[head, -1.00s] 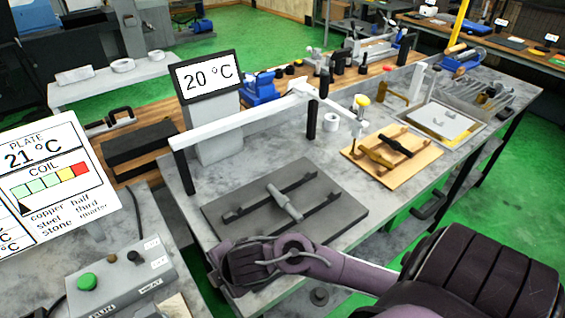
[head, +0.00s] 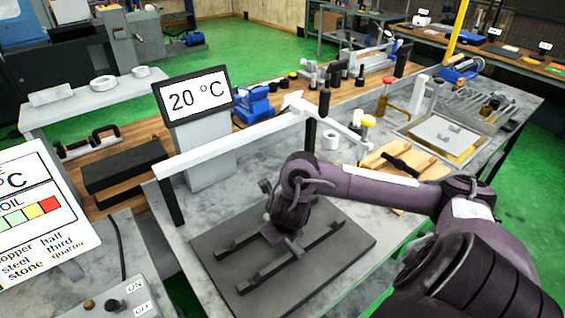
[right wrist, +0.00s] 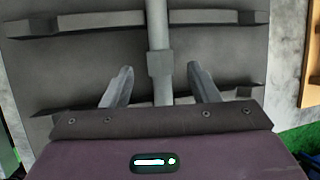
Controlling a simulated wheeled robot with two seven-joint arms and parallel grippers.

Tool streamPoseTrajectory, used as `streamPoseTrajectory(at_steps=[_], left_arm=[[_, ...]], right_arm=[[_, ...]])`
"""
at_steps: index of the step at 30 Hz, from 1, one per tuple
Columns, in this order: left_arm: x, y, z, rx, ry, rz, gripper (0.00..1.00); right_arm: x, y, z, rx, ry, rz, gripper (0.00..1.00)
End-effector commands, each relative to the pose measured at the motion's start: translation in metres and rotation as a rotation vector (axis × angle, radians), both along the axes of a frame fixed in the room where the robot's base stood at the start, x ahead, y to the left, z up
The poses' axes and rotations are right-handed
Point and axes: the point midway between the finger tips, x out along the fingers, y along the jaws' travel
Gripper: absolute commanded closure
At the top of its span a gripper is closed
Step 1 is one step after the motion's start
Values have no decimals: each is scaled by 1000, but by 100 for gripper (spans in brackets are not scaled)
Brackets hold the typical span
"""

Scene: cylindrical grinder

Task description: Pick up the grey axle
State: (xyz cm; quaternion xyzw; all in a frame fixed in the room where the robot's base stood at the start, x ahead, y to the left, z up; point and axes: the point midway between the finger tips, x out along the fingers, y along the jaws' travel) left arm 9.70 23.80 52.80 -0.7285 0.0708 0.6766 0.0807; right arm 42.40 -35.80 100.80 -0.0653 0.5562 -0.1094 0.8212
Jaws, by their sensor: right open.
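The grey axle (right wrist: 157,30) lies across two dark rails on a dark grey plate (head: 345,240). In the right wrist view it runs up the middle, with a thicker collar (right wrist: 160,63) near its centre. My right gripper (right wrist: 161,88) is open, with one finger on each side of the axle near the collar. No contact shows. In the head view my right gripper (head: 275,232) is over the plate and hides most of the axle; a short grey piece (head: 292,247) shows beside it. My left gripper is not in view.
A white bar on black posts (head: 230,143) stands just behind the plate, with the 20 °C display (head: 194,100) beyond it. A wooden board (head: 373,163) with a dark bar (head: 402,168) lies to the right, partly behind my forearm. A metal tray (head: 435,135) lies farther back.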

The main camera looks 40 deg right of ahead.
Motion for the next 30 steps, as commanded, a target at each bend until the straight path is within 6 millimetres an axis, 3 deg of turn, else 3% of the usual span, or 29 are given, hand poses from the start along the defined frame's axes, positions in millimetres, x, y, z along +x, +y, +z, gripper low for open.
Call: streamPoseTrajectory(at_steps=[6,15,27,30], left_arm=[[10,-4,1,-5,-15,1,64],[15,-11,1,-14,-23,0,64],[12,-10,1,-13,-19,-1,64],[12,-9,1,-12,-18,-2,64]], right_arm=[[10,-8,-27,1,2,-2,45],[12,-9,-30,0,0,0,47],[12,-9,-30,-1,0,-1,99],[12,-9,-30,-1,0,-1,100]])
